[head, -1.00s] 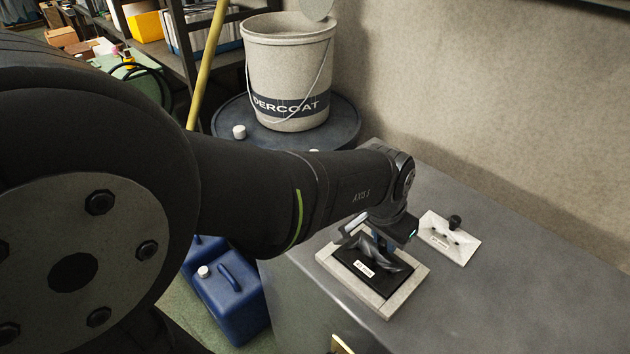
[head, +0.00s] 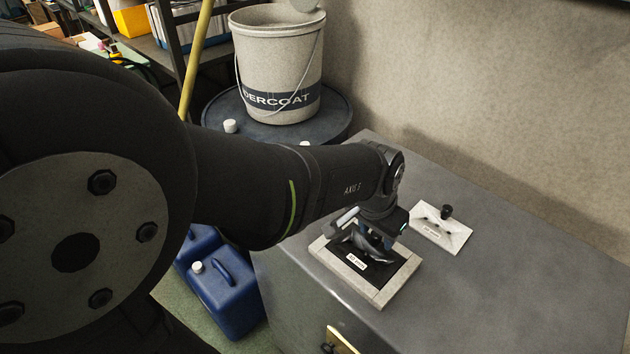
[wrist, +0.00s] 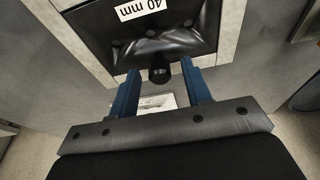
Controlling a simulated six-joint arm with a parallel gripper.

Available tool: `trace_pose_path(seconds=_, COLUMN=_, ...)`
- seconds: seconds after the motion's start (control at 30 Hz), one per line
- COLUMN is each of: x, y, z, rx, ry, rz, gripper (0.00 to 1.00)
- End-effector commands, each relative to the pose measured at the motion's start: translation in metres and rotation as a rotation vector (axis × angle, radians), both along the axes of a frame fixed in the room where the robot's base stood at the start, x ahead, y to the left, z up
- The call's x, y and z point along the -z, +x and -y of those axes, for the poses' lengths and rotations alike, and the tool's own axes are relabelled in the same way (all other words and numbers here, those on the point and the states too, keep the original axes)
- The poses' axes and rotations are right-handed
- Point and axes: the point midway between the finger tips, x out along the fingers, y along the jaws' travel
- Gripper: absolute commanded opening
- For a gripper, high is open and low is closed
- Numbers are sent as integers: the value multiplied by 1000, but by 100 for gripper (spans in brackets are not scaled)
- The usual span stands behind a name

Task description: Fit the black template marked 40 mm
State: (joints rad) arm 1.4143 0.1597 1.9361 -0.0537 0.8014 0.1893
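The black template (wrist: 185,35) has a white label reading 40 mm, upside down in the wrist view. It lies inside a pale square frame (wrist: 240,22) on the grey bench top. In the head view the template (head: 352,262) is partly hidden by my gripper; I cannot tell whether it is seated flush. My gripper (wrist: 160,68) is open, with its blue fingers apart on either side of a dark knob (wrist: 160,74) at the template's edge. Gaps show between the knob and both fingers.
Behind stand a pale bucket (head: 278,60) on a dark drum (head: 222,108) and a wall. Blue canisters (head: 225,295) stand on the floor to the left. The bench's right side is clear.

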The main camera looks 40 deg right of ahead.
Motion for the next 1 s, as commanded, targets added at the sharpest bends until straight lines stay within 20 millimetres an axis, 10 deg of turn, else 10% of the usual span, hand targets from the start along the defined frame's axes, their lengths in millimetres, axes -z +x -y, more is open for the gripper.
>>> trace_pose_path(seconds=1.0, x=-30, y=0, z=-7, rx=0, ry=-4, rz=1, gripper=46)
